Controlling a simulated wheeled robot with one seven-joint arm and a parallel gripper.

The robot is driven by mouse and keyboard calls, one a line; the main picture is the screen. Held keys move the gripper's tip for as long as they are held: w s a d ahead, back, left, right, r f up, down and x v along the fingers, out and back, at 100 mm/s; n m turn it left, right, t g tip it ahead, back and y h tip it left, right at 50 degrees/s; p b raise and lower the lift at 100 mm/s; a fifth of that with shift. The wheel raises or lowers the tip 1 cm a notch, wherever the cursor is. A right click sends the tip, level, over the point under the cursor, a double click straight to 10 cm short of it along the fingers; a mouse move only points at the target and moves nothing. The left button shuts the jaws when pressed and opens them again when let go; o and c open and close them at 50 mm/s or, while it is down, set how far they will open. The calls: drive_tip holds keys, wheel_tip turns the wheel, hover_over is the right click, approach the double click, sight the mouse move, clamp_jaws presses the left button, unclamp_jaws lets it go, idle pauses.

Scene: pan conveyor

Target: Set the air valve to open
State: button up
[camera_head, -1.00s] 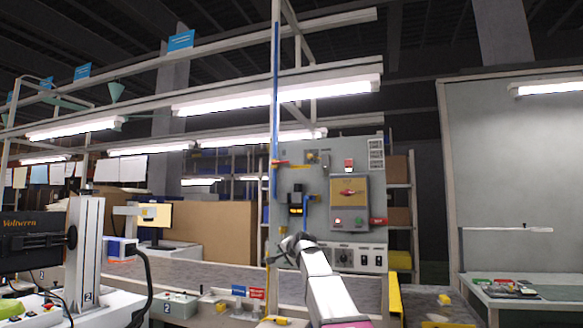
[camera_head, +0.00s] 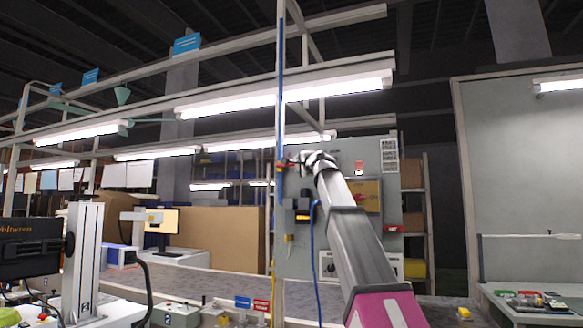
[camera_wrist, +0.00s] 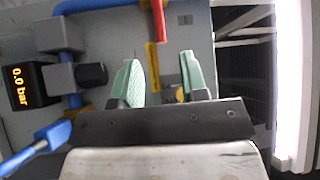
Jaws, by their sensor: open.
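The air valve's red lever (camera_wrist: 158,22) shows at the top middle of the wrist view. In the head view a red handle (camera_head: 282,165) shows beside the blue upright pipe, just left of my gripper (camera_head: 306,158). A black display (camera_wrist: 20,88) reads 0.0 bar. The valve body is hard to make out behind my gripper in the head view.
The grey panel (camera_head: 391,190) carries a rotary switch on a yellow plate, partly behind my arm. Blue pipe fittings (camera_wrist: 70,35) and a black knob (camera_wrist: 92,75) lie left of my fingers in the wrist view. Dark open space lies right of the panel edge.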

sight(291, 165)
drive_tip(key=x, duration=1)
drive_tip(key=shift+w+a, duration=0.1)
drive_tip(key=shift+c, duration=0.3)
clamp_jaws()
